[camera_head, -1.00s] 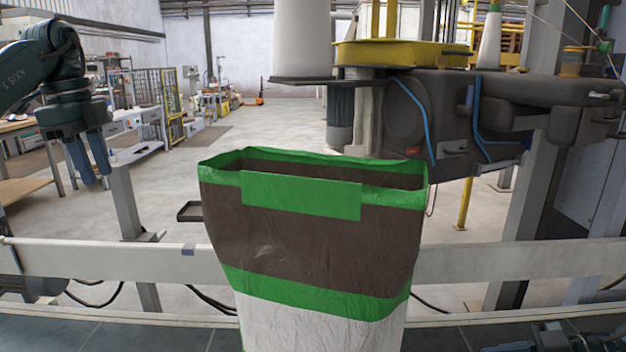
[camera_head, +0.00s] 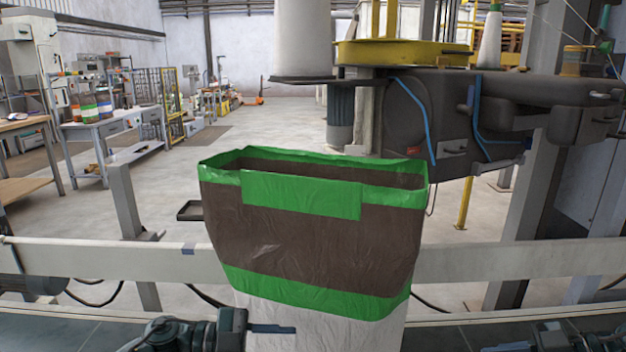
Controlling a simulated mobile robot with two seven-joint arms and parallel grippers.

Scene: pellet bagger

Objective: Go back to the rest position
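The bag (camera_head: 310,240) stands upright in the middle, with green bands, a brown middle and a white lower part. Its top is open. My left gripper (camera_head: 285,329) is low at the bottom edge, overlapping the picture of the bag's white lower part. Its dark fingers point right and are seen nearly edge-on, so I cannot tell whether they are open or whether they touch the bag.
A pale horizontal rail (camera_head: 110,258) runs across behind the bag. The dark sewing machine head (camera_head: 455,115) and a yellow disc (camera_head: 400,53) are behind and above it on the right. A workbench (camera_head: 105,128) stands far left.

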